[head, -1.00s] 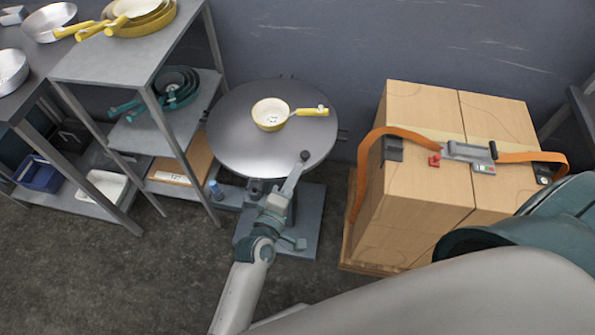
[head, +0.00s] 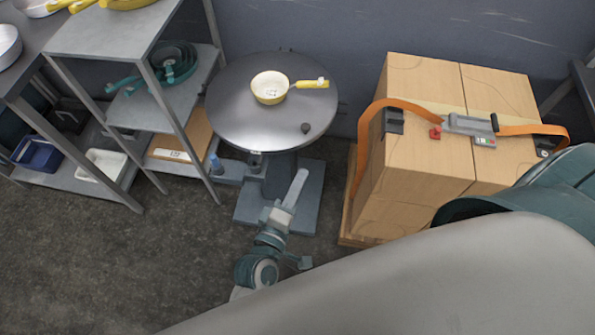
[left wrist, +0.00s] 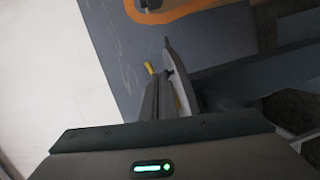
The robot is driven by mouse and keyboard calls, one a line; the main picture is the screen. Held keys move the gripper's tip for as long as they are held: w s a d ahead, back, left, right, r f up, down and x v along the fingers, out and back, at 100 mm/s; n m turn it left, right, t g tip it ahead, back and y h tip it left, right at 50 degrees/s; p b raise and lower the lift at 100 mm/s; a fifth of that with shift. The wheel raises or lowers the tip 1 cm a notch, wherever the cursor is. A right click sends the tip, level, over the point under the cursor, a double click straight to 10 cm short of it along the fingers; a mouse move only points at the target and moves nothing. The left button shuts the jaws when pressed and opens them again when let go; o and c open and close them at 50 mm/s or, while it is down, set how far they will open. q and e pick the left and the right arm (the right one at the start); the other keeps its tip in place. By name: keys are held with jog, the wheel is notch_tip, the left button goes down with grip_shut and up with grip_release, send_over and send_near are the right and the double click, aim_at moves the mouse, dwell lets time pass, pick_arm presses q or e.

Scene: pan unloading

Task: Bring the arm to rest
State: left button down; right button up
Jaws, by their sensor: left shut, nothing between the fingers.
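My left gripper (head: 296,188) is shut and empty in the head view, low in front of the round table (head: 225,122) and above its grey base. In the left wrist view its fingers (left wrist: 168,75) are together with nothing between them. A yellow pan (head: 268,90) with a pale inside rests on the round table, its handle pointing right, apart from the gripper. My right gripper is not in view.
A grey shelf (head: 100,38) with yellow pans, green pans (head: 172,65) and trays stands at the left. Floor at lower left is clear.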

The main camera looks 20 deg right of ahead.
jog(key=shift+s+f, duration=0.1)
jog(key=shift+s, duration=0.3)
pick_arm(q)
jog(key=shift+f, duration=0.1)
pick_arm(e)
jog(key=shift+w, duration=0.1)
pick_arm(q)
jog(key=s+a+f+m+g+y, duration=0.1)
jog(key=a+f+m+y, duration=0.1)
jog(key=a+f, duration=0.5)
jog(key=a+f+m+g+y, duration=0.1)
jog(key=a+f+y, duration=0.1)
jog(key=f, duration=0.8)
jog(key=s+a+f+m+g+y, duration=0.1)
jog(key=a+f+m+y, duration=0.1)
jog(key=a+f, duration=0.5)
jog(key=s+a+f+m+g+y, duration=0.1)
jog(key=s+a+f+m+y, duration=0.1)
jog(key=s+a+f, duration=0.6)
jog(key=s+a+f+m+g+y, duration=0.2)
jog(key=s+a+f+m, duration=0.1)
jog(key=s+a+f, duration=0.5)
jog(key=a+f, duration=0.3)
jog(key=f, duration=0.3)
jog(key=shift+a, duration=0.2)
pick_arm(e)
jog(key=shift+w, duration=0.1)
